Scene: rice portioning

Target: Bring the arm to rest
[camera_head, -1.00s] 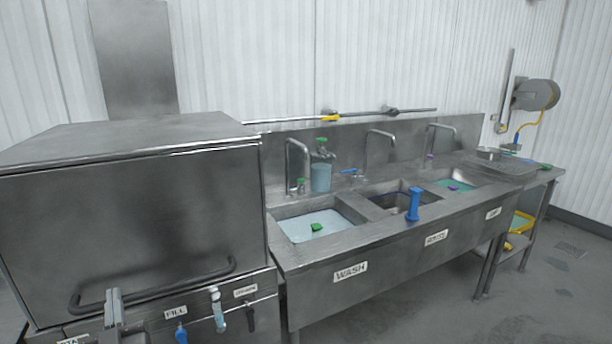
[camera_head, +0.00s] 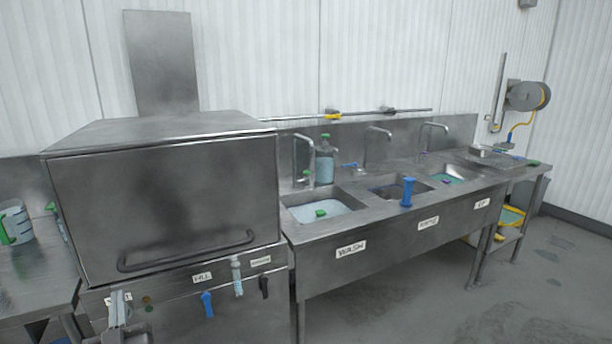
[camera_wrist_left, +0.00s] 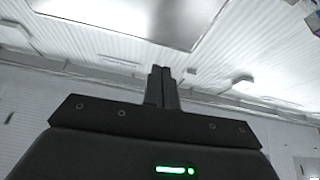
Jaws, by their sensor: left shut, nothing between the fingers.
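My left gripper (camera_head: 120,309) shows at the bottom left of the head view, in front of the lower front of a large steel machine with a hood (camera_head: 165,205). In the left wrist view its fingers (camera_wrist_left: 162,74) are together and empty, pointing up toward the ceiling and a bright light panel. The gripper looks apart from the machine's handle (camera_head: 188,252), though the depth is hard to judge. My right gripper is in neither view.
Right of the machine stands a steel sink unit with wash (camera_head: 340,209), rinse and third basins. A blue-handled tool (camera_head: 407,192) stands at the middle basin. A side table with a measuring jug (camera_head: 14,224) is at the left. Grey floor (camera_head: 400,305) lies open in front.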

